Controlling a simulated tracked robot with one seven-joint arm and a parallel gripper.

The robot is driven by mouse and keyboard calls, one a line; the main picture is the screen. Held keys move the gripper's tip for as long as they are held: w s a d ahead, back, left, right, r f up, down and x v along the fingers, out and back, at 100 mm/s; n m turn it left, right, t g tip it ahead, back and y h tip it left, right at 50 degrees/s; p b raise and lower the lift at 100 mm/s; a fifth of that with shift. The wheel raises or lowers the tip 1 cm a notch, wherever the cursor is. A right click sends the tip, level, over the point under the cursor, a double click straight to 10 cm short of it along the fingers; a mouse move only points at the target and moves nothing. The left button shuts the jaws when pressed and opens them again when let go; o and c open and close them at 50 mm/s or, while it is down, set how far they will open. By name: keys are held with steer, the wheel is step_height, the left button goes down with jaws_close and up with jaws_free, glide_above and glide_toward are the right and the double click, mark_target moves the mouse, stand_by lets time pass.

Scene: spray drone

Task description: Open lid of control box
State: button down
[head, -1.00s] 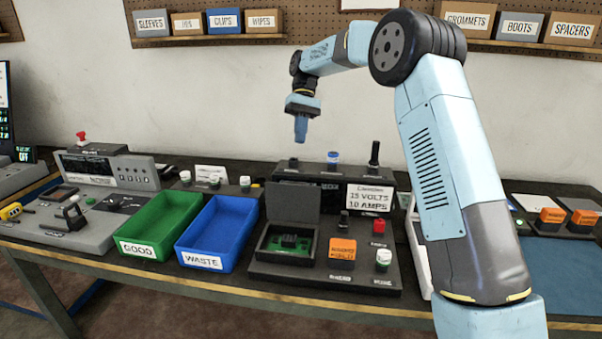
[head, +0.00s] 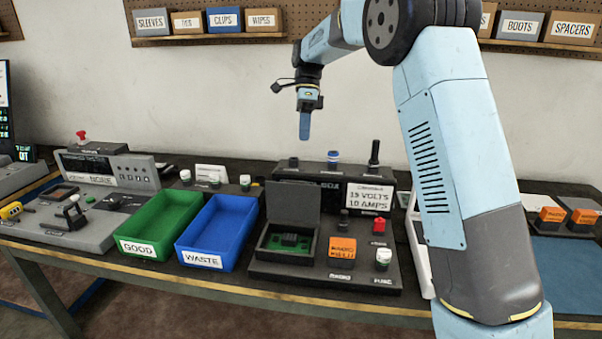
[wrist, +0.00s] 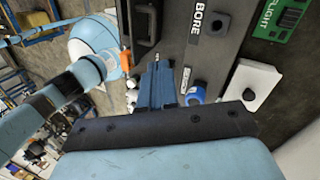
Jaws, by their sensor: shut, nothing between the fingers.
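A dark box with a hinged lid (head: 292,207) sits on a black console (head: 325,275). The lid stands up at the back, and a green board (head: 290,241) shows inside the box. I cannot tell whether this is the control box the task names. My gripper (head: 304,136) is shut and empty, pointing down in the air above the back of the console, apart from the lid. In the wrist view, the shut blue fingers (wrist: 158,72) show beside a blue knob (wrist: 195,95).
A green GOOD bin (head: 160,225) and a blue WASTE bin (head: 218,232) stand left of the console. A power unit (head: 335,187) with knobs stands behind it. An orange block (head: 342,251) and a red button (head: 379,226) are on the console's right.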

steer(key=m, duration=0.2)
glide_toward(294, 199)
steer(key=shift+d+f+m, duration=0.2)
steer(key=shift+d+f, duration=0.15)
steer(key=shift+f, duration=0.25)
steer(key=shift+d+f+m, duration=0.2)
steer(key=shift+d+f, duration=0.2)
steer(key=shift+f, duration=0.2)
steer(key=shift+s+a, duration=0.1)
steer(key=shift+s, duration=0.5)
